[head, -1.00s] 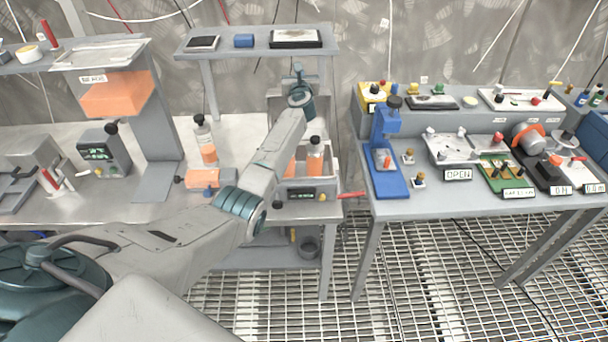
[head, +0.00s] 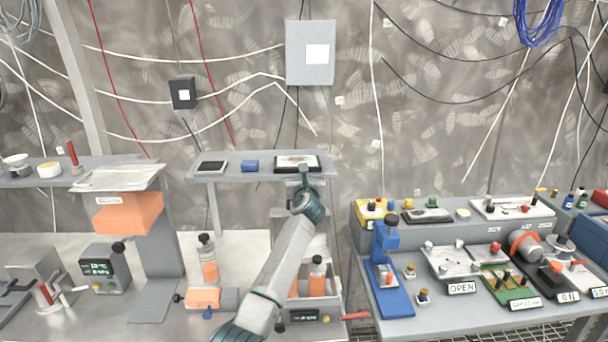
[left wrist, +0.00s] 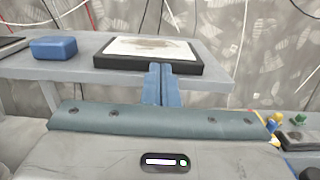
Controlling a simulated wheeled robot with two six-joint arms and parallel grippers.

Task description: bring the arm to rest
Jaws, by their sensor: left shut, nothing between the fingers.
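My left arm comes up from the bottom of the head view, and its wrist (head: 308,200) is raised in front of the shelf. In the left wrist view my left gripper (left wrist: 160,72) shows two blue-grey fingers pressed together with nothing between them. The fingertips point at the front edge of a black-framed tray (left wrist: 150,52) on the shelf; I cannot tell whether they touch it. The same black-framed tray also shows in the head view (head: 298,160), just above the wrist. My right gripper is not in view.
The shelf (head: 232,177) also holds a blue box (head: 250,166) and a dark flat device (head: 210,167). Below stand orange-filled bottles (head: 208,262) and an orange block clamp (head: 205,298). A blue press (head: 388,270) and several small fixtures stand on the right bench. The wall above is free of shelves.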

